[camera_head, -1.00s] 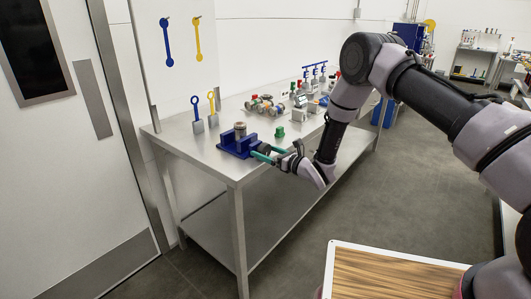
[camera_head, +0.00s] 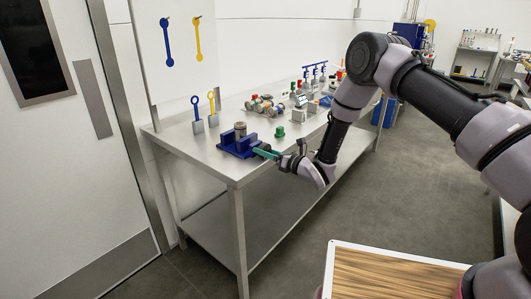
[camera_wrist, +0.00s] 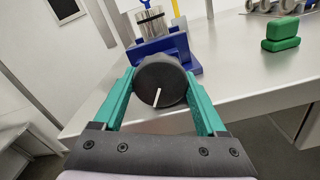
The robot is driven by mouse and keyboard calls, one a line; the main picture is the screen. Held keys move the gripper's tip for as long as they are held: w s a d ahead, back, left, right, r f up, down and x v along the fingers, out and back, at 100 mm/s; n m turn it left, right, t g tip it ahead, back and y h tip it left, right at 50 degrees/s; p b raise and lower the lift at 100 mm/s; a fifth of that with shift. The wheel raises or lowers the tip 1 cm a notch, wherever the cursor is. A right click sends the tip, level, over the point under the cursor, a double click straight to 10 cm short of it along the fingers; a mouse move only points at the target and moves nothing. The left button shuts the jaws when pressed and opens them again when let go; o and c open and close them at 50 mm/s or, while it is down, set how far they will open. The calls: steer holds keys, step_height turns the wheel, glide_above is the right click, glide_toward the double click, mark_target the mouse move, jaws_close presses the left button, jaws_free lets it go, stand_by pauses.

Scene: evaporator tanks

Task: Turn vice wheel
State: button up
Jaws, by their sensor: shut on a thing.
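The blue vice (camera_head: 239,145) sits at the near corner of the steel table, with a metal cylinder (camera_head: 240,129) in its jaws. In the wrist view the blue vice (camera_wrist: 178,52) is behind its wheel. The black vice wheel (camera_wrist: 160,80) carries a white line, which points down and slightly left. My gripper (camera_wrist: 160,92) has green fingers, one on each side of the wheel, and is shut on it. In the head view my gripper (camera_head: 266,152) reaches the vice from the right, and the wheel is hidden there.
The steel table (camera_head: 210,158) holds a green block (camera_head: 279,132) near the vice, which also shows in the wrist view (camera_wrist: 282,33). Blue (camera_head: 197,115) and yellow (camera_head: 212,108) ring-topped tools stand behind the vice. Valves and fittings (camera_head: 264,106) lie farther along. Floor in front is clear.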

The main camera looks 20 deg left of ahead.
steer(key=o, duration=1.3)
steer(key=shift+v, duration=5.35)
